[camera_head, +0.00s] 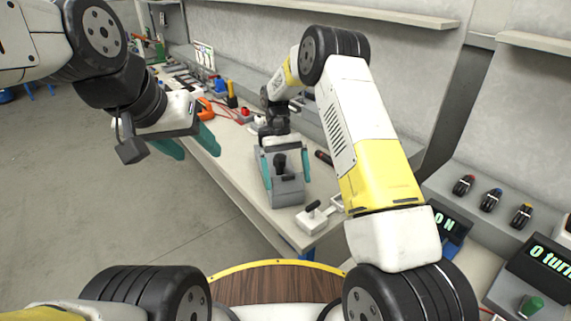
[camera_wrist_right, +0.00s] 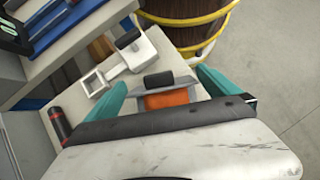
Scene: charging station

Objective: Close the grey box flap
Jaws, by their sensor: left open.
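The grey box (camera_head: 285,193) stands on the pale workbench (camera_head: 238,172) in the head view. A black knob (camera_head: 280,161) shows at its top. In the right wrist view the grey flap (camera_wrist_right: 178,82) with its black knob (camera_wrist_right: 158,80) lies between my fingers, and an orange surface (camera_wrist_right: 167,98) shows beside it. My right gripper (camera_head: 286,167) is open, with one teal finger on each side of the box top; whether they touch it I cannot tell. My left gripper (camera_head: 198,152) is open and empty, to the left, over the bench edge and floor.
A white part with a black handle (camera_head: 314,214) lies near the box and also shows in the right wrist view (camera_wrist_right: 132,50). Several tools crowd the far bench. A console (camera_head: 482,205) with knobs stands right.

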